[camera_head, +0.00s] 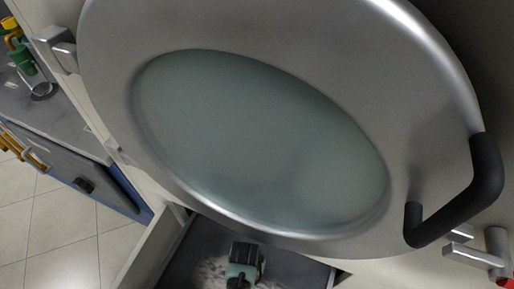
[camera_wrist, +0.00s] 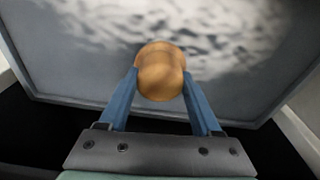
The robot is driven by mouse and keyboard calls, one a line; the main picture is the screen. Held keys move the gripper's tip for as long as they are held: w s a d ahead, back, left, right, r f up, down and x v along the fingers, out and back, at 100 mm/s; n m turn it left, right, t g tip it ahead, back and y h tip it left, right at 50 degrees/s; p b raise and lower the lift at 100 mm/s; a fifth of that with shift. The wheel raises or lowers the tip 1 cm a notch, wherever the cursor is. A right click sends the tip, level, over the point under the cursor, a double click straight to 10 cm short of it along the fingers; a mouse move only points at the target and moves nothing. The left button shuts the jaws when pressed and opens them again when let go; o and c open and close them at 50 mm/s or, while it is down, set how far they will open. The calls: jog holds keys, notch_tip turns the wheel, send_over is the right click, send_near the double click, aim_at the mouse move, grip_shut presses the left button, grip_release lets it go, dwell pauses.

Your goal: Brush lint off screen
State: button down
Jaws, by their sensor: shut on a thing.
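My gripper (camera_wrist: 160,80) is shut on a rounded orange-brown wooden piece (camera_wrist: 160,66), seen end-on between its two blue fingers; it looks like the brush's handle. The brush's bristles are hidden. Beyond it is the grey framed screen (camera_wrist: 62,62), with a whitish, patchy layer of lint (camera_wrist: 225,35) over its upper middle and right. I cannot tell whether the brush touches the screen. In the head view the screen (camera_head: 300,267) shows below the round door, with lint (camera_head: 209,272) beside my teal wrist (camera_head: 243,268); the fingers are hidden there.
A large round metal door (camera_head: 110,60) with a glass window (camera_head: 255,140) and black handle (camera_head: 462,205) fills the head view above the screen. Pale machine walls flank the screen. A counter (camera_head: 50,110) with bottles (camera_head: 22,58) stands at left; tiled floor (camera_head: 60,230) is clear.

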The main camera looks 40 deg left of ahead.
jog(key=shift+s+a, duration=0.3)
jog(key=shift+a, duration=0.6)
jog(key=shift+s+a, duration=0.3)
jog(key=shift+a, duration=0.6)
